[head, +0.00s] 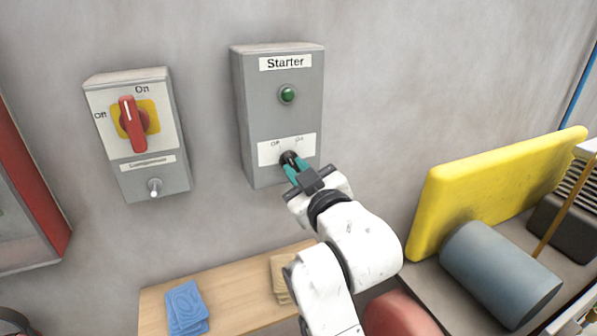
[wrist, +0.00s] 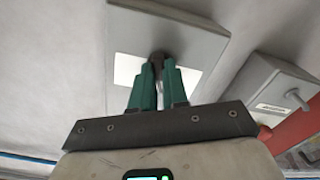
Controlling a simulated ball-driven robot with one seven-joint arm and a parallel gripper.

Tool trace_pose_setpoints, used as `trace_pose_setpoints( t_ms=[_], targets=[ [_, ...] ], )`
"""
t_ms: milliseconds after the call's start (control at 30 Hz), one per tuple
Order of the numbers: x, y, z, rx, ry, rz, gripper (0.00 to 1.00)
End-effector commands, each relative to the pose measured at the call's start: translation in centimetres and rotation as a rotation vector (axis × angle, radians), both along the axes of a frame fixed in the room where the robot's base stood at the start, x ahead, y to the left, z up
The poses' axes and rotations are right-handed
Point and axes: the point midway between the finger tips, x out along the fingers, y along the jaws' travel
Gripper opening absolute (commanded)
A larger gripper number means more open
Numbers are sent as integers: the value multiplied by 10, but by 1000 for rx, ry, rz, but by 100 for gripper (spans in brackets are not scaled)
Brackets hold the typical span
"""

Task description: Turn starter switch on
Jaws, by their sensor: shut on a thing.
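The grey Starter box (head: 262,115) is mounted on the wall, with a green lamp (head: 287,94) below its label. Near its bottom, a white plate (head: 268,153) carries an Off mark on the left and an On mark on the right. The dark starter switch knob (head: 290,157) sits on this plate. My gripper (head: 293,165) has its green fingers closed on the knob. In the wrist view, the knob (wrist: 158,57) shows at the tips of my gripper (wrist: 160,68), with the fingers partly hiding it. I cannot tell which way the knob points.
Left of the Starter box is another grey box (head: 157,180) with a red handle (head: 131,122) on yellow, pointing near On.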

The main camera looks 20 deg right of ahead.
Motion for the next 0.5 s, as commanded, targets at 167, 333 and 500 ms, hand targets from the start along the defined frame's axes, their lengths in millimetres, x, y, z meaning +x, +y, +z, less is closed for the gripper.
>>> trace_pose_setpoints(
  t_ms=[167, 333, 500],
  targets=[
    [0, 2, -1, 126, 1, 2, 0],
    [0, 2, -1, 283, 1, 1, 0],
    [0, 3, -2, 446, 2, 1, 0]
  ],
)
